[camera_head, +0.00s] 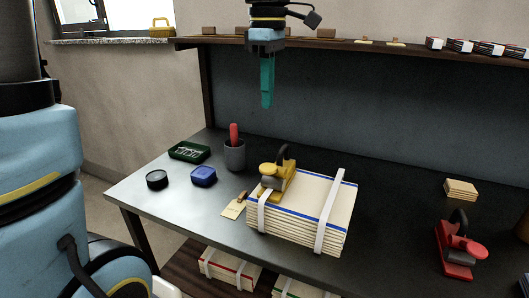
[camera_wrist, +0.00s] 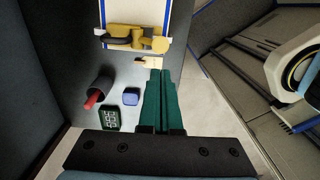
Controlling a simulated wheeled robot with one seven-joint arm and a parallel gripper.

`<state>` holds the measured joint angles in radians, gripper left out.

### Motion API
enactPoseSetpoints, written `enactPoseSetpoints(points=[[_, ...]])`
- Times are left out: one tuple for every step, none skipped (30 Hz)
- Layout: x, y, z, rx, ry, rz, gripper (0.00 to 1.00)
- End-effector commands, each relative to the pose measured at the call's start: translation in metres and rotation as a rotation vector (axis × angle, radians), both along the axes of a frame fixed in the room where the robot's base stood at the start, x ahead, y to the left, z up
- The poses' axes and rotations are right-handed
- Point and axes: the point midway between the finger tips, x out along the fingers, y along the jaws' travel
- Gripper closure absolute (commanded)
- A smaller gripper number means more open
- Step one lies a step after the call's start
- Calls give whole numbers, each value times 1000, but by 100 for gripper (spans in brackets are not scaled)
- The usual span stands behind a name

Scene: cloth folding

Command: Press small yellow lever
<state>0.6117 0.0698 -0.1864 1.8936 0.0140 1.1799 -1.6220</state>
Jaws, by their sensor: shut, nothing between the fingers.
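A small yellow device with a dark curved handle (camera_head: 278,181) sits on top of a strapped stack of papers (camera_head: 315,204). Its round yellow pad, which looks like the lever (camera_head: 271,169), faces the left front. In the wrist view the yellow device (camera_wrist: 127,38) lies near the top, with the round pad (camera_wrist: 160,45) on its right. My gripper (camera_head: 267,104) points down in the air above the desk, apart from the device and higher than it. Its green fingers (camera_wrist: 161,73) are together and hold nothing.
A grey cup with a red item (camera_head: 234,154), green tray (camera_head: 189,152), blue box (camera_head: 203,176), black round tin (camera_head: 157,179) and tag (camera_head: 235,208) lie left of the stack. A red device (camera_head: 459,251) stands at right. A shelf (camera_head: 375,45) runs along the back.

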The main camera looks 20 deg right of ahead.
Motion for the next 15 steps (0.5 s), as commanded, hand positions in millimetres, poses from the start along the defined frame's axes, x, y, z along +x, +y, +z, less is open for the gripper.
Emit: enactPoseSetpoints(points=[[0, 0, -2, 1, 1, 0, 100], [0, 0, -4, 2, 2, 0, 100], [0, 0, -8, 2, 2, 0, 100], [0, 0, -11, 2, 2, 0, 100], [0, 1, -15, 3, 3, 0, 100], [-1, 1, -22, 3, 4, -1, 100], [-1, 1, -27, 4, 4, -1, 100], [-1, 1, -33, 5, 5, -1, 100], [-1, 1, -41, 4, 4, -1, 100], [-1, 1, -47, 4, 6, -1, 100], [-1, 1, -53, 5, 7, -1, 100], [-1, 1, -62, 4, 6, 0, 100], [-1, 1, -68, 4, 6, 0, 100], [-1, 1, -74, 4, 6, -1, 100], [-1, 1, -82, 5, 6, -1, 100]])
